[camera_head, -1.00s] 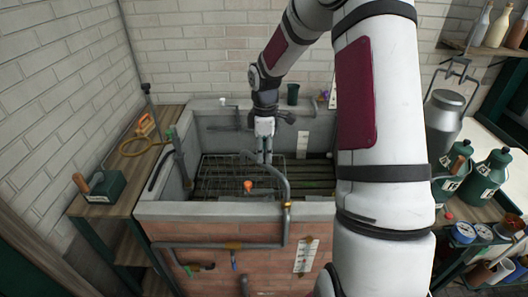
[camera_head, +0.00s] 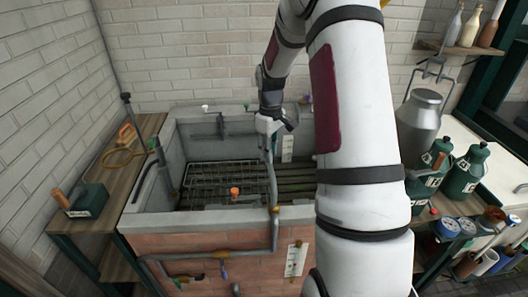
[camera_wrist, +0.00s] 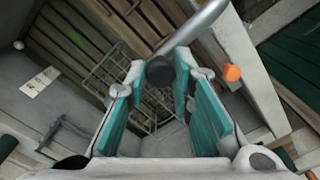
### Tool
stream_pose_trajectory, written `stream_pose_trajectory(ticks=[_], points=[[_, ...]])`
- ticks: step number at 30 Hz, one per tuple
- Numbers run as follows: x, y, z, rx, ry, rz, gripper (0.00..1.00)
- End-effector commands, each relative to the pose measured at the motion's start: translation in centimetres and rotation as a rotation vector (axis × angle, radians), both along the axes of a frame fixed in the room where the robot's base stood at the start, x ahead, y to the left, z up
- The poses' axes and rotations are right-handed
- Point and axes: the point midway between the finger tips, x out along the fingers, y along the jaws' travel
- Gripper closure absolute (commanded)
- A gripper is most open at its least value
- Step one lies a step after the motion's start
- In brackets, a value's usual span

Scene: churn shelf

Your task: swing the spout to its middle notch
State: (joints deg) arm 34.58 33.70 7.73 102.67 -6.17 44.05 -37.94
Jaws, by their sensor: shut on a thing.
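The spout (camera_head: 272,185) is a grey bent pipe. It rises from the front rim of the stone trough (camera_head: 210,217) and reaches back over the basin. In the wrist view the spout (camera_wrist: 196,27) comes in from the top right, and its dark round end (camera_wrist: 160,70) lies between my fingertips. My gripper (camera_head: 268,148) is above the basin, shut on the spout near its end. In the wrist view my gripper (camera_wrist: 160,78) shows teal finger pads either side of it. I cannot make out any notches.
A small orange piece (camera_head: 235,191) stands near the wire rack (camera_head: 215,175) in the basin. A green box (camera_head: 82,200) is on the left bench. A metal can (camera_head: 418,125) and green bottles (camera_head: 465,172) stand on the right, beyond my arm.

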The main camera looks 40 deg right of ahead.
Motion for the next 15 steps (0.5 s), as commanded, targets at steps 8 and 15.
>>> stream_pose_trajectory(ticks=[8,15], points=[[-0.28,-0.53,0.10,-0.003,-0.002,-0.053,1.00],[-0.28,-0.53,0.10,-0.002,-0.001,-0.059,1.00]])
